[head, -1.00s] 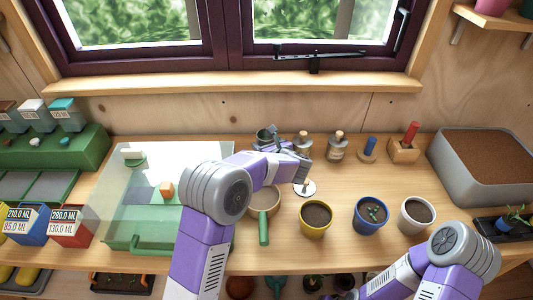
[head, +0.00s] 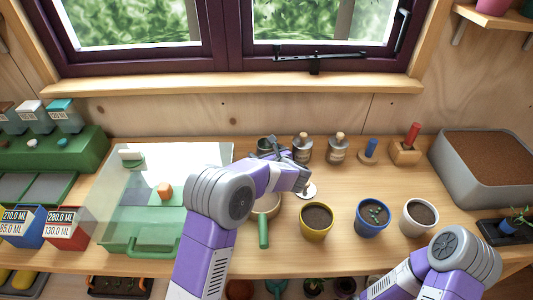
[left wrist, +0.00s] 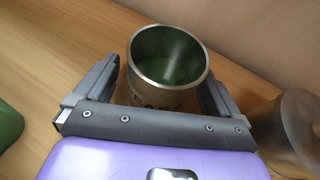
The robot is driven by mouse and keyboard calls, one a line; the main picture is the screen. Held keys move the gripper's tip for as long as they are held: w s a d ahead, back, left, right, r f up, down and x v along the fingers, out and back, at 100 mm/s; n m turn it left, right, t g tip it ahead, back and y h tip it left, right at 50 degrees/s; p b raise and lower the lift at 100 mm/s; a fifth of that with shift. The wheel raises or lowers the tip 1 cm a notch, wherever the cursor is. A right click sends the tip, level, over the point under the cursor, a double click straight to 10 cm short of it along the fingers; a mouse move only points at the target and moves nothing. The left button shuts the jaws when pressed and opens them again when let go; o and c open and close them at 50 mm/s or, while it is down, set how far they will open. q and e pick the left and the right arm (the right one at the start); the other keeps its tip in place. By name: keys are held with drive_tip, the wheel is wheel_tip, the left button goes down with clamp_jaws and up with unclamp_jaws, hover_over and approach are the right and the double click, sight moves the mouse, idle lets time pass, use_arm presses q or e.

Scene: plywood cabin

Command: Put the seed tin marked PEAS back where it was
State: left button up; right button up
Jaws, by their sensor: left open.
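In the head view the gripper and wrist hide part of the tin. My right arm shows at the lower right, but its gripper is out of view.
A green-handled sieve (head: 264,230) and a yellow pot (head: 316,222) lie nearer the front. A green case with a clear lid (head: 125,225) fills the left side.

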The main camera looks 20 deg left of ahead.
use_arm(q)
drive_tip(key=shift+r+p, duration=0.25)
drive_tip(key=shift+p, duration=0.15)
drive_tip(key=p+v, duration=0.1)
drive_tip(key=v, duration=1.1)
drive_tip(key=shift+s+f, duration=0.1)
drive_tip(key=shift+f, duration=0.05)
